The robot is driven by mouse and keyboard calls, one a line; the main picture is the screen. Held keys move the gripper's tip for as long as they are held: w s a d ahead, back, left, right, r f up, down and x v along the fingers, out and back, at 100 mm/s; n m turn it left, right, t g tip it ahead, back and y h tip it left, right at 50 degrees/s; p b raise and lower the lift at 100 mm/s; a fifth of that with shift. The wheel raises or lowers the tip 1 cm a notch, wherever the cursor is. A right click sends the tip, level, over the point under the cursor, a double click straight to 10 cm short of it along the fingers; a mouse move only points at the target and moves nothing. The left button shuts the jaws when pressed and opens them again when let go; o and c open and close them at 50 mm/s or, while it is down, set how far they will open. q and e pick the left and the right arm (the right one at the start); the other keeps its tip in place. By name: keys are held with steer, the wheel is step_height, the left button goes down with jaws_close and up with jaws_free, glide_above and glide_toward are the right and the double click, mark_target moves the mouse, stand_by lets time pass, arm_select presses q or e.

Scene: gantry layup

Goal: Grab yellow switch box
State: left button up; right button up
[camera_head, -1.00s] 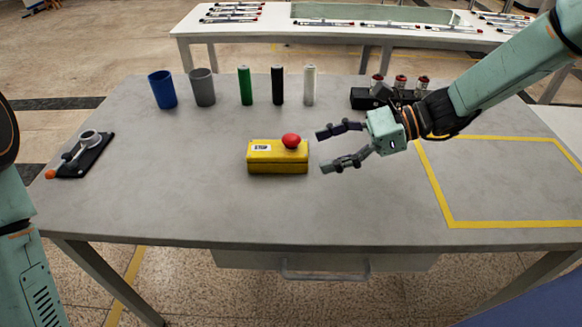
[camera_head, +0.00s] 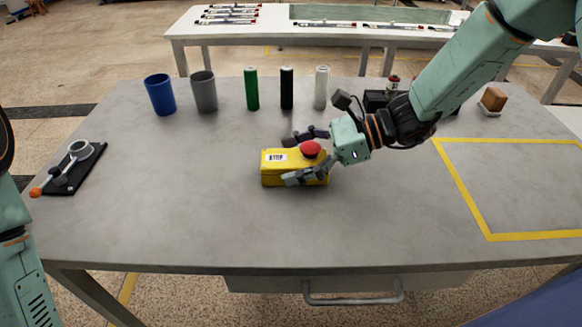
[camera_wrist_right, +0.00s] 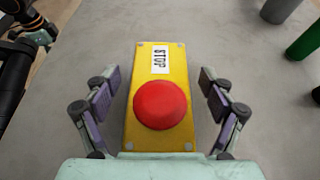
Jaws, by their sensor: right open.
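The yellow switch box (camera_head: 272,177) with a red button and a white STOP label sits on the grey table. My right gripper (camera_head: 308,155) is open around it from the right, one finger behind the box and one in front. In the right wrist view the box (camera_wrist_right: 160,65) lies between the two open fingers of the gripper (camera_wrist_right: 160,92), with a gap showing on each side. The red button is nearest the palm. My left gripper is out of view; only part of my left arm shows at the left edge.
A blue cup (camera_head: 160,94), a grey cup (camera_head: 203,92) and green (camera_head: 251,89), black (camera_head: 287,88) and white (camera_head: 321,88) cylinders stand behind. A black lever device (camera_head: 75,168) lies at left. Yellow tape (camera_head: 463,190) marks the right; the table's front is clear.

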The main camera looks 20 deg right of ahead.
steer(key=shift+s+d, duration=0.1)
steer(key=shift+d, duration=0.25)
steer(key=shift+s, duration=0.1)
steer(key=shift+c, duration=0.4)
steer(key=shift+a+r, duration=0.1)
steer(key=shift+a, duration=0.2)
steer(key=c, duration=0.3)
steer(key=shift+c, duration=0.8)
steer(key=shift+d, duration=0.2)
steer(key=shift+c, duration=1.4)
steer(key=shift+a, duration=0.15)
steer(key=c, duration=0.5)
steer(key=shift+w, duration=0.2)
steer(key=shift+c, duration=0.4)
